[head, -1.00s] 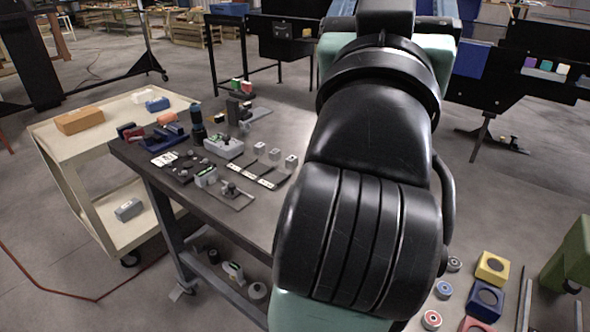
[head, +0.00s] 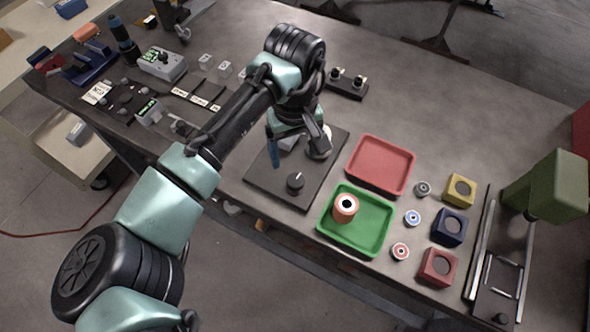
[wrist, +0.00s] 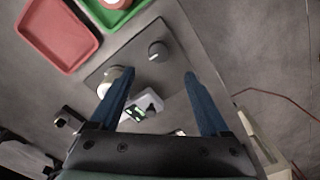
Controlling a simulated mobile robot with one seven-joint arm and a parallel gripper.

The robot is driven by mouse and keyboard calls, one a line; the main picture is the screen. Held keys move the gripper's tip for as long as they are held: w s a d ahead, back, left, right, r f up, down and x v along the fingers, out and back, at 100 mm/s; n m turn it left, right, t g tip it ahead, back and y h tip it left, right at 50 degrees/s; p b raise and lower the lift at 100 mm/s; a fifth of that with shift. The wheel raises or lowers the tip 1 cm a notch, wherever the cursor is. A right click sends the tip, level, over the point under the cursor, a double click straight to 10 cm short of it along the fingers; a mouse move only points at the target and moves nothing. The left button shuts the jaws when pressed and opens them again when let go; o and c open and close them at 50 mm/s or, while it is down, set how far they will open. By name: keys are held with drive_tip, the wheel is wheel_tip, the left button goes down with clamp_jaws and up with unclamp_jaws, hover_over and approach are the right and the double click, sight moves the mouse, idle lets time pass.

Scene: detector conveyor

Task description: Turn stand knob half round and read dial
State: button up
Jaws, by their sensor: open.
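The stand is a dark flat plate (head: 262,180) on the table, with a round dark knob (head: 296,184) at its near edge. The knob carries a pale pointer line. In the wrist view the knob (wrist: 158,51) lies beyond my fingertips, not touched. A grey box with a green-lit display (wrist: 140,107) shows between my fingers; its reading is too small to make out. A pale cylinder (wrist: 118,72) on the plate is partly hidden by my left finger. My gripper (wrist: 158,73) is open and empty, its blue fingers pointing down over the stand (head: 297,157).
Yellow (head: 459,190), blue and red blocks lie further right. Small instruments crowd the table's left end. Bare tabletop lies behind the red tray.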

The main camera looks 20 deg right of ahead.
sight(295, 179)
wheel_tip(295, 179, down, 10)
drive_tip(key=shift+w+d+f+p, duration=0.1)
drive_tip(key=shift+d+p, duration=0.05)
drive_tip(key=shift+p, duration=0.55)
clamp_jaws()
